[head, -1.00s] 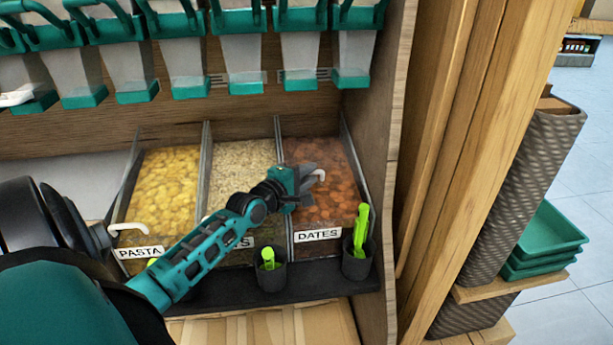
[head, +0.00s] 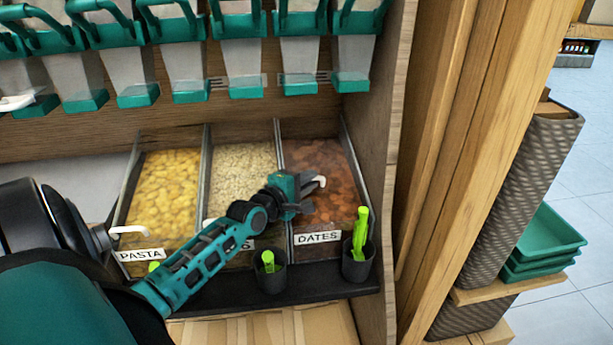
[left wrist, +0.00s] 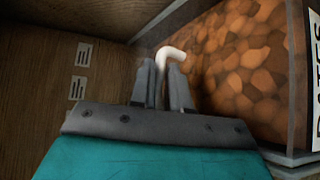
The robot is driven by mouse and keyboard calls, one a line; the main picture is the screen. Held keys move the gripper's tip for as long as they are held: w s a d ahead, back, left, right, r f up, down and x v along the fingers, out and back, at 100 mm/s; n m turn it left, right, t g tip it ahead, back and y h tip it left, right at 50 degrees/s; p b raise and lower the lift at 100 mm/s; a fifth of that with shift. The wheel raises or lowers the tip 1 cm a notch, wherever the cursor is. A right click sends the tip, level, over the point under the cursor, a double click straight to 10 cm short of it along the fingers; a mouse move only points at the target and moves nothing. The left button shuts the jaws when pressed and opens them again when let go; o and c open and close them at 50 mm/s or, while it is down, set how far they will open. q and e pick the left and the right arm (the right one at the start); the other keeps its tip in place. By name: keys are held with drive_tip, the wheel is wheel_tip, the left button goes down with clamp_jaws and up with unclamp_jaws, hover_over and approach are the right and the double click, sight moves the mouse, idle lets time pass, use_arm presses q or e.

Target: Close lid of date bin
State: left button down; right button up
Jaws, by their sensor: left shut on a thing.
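The date bin (head: 326,238) is the rightmost of three bins, with a "DATES" label on its front and brown-orange dates inside. Its lid is clear, and I cannot make out its edges or angle well. The lid's white hooked handle (head: 320,181) shows above the dates, and in the left wrist view the handle (left wrist: 172,54) stands between the fingers. My left gripper (head: 308,187) is shut on this handle, above the bin's middle; it also shows in the left wrist view (left wrist: 163,88). My right gripper is not in view.
A pasta bin (head: 165,190) and a bin of pale grains (head: 243,170) stand to the left. Black cups with green tools (head: 358,262) stand in front. Teal-tipped dispensers (head: 300,70) hang above. A wooden side wall (head: 375,150) closes off the right.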

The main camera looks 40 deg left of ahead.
use_arm(q)
drive_tip(key=shift+s+d+f+p, duration=0.2)
drive_tip(key=shift+s+d+p, duration=0.5)
drive_tip(key=shift+d, duration=0.15)
drive_tip(key=shift+s+d+f, duration=0.1)
drive_tip(key=c, duration=1.4)
unclamp_jaws()
drive_tip(key=shift+c, duration=0.2)
drive_tip(key=s+d+r+p, duration=0.1)
drive_tip(key=s+r+p, duration=0.1)
drive_tip(key=s, duration=1)
drive_tip(key=shift+s, duration=0.3)
